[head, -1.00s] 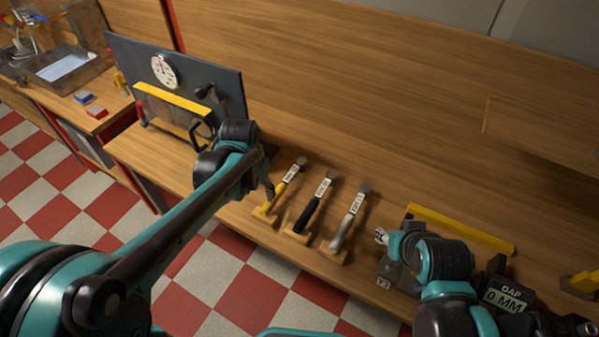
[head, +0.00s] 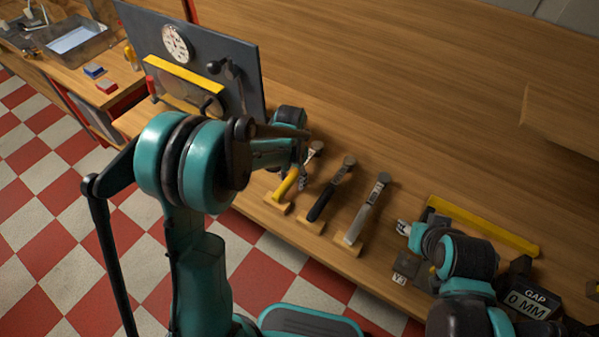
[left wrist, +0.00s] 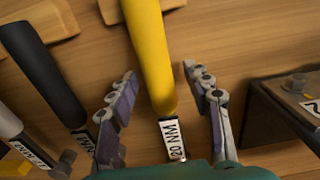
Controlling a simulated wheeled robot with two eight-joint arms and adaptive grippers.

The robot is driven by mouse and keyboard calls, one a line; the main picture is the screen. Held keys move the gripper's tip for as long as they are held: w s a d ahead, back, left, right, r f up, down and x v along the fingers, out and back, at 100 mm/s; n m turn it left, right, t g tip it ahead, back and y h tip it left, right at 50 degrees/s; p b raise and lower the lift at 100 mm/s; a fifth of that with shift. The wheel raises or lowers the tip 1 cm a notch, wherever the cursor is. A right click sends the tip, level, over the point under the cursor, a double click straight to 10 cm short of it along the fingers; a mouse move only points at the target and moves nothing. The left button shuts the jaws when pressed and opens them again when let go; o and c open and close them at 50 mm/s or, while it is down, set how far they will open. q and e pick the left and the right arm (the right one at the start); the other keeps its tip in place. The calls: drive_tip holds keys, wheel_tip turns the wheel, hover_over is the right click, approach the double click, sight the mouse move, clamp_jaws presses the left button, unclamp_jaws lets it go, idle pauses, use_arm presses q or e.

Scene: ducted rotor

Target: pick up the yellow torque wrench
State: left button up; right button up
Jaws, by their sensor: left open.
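The yellow torque wrench (head: 286,184) lies on the wooden bench at the left of a row of three, its handle end at a small wooden block. In the left wrist view the yellow wrench (left wrist: 148,50) runs between my fingers, with a "20 NM" label near my palm. My left gripper (left wrist: 160,82) is open, one finger on each side of the wrench, with visible gaps. In the head view my left gripper (head: 302,178) is partly hidden by my arm. My right gripper (head: 408,232) is small at the right; its jaws are unclear.
A black-handled wrench (head: 322,202) and a grey wrench (head: 367,212) lie to the right on similar blocks. A dark panel with a dial (head: 176,44) stands at the left.

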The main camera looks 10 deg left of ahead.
use_arm(q)
drive_tip(key=shift+f, duration=0.35)
drive_tip(key=shift+r, duration=0.1)
clamp_jaws()
drive_tip(key=shift+r, duration=0.1)
